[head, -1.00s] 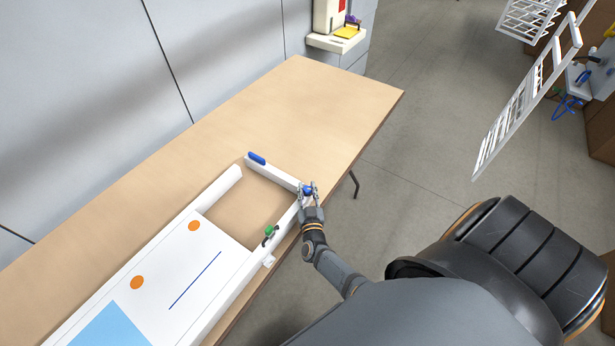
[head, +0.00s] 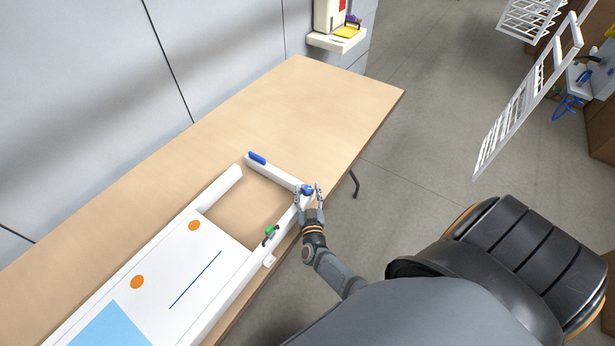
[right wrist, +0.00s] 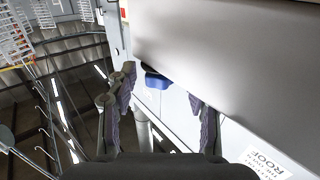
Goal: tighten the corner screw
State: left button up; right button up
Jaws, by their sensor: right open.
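The white frame (head: 277,174) lies on the wooden table with a white panel (head: 165,268) in its near part. A blue screw knob (head: 306,190) sits at the frame's right corner, and it also shows in the right wrist view (right wrist: 156,80), partly hidden behind a pale bar. My right gripper (head: 308,189) is open, with one finger on each side of the blue knob; in the right wrist view its fingers (right wrist: 162,90) stand apart with a gap beside the knob. My left gripper is not in view.
A second blue piece (head: 257,158) sits on the far corner of the frame. A green-handled tool or clamp (head: 270,231) is on the right rail. The far table top (head: 320,110) is clear. White wire racks (head: 525,95) stand at the right.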

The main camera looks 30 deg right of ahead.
jog(key=v, duration=1.1)
jog(key=shift+d+f, duration=0.1)
